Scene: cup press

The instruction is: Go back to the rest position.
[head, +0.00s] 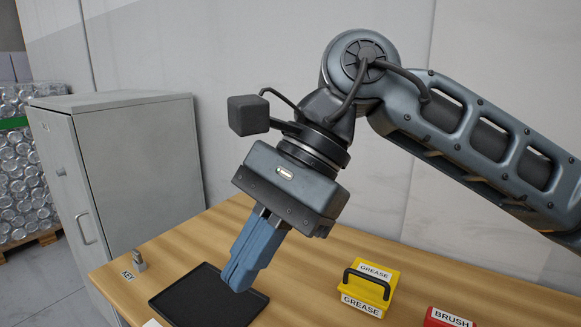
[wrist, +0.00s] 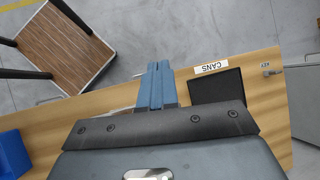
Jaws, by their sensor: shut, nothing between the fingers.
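My gripper (head: 238,280) has blue fingers pressed together, with nothing between them. In the head view it points down and slightly left, above the wooden table (head: 205,232), in front of the black tray (head: 190,309). In the wrist view the fingers (wrist: 156,68) are side by side over the table edge. The tray also shows in the wrist view (wrist: 220,86), just right of the fingers, beside a CANS label (wrist: 211,67). The part of the tray I can see is empty.
A yellow GREASE box (head: 366,287) and a red BRUSH box (head: 447,318) stand right of the tray. A grey cabinet (head: 140,160) is at the left. A blue bin (wrist: 13,155) shows in the wrist view.

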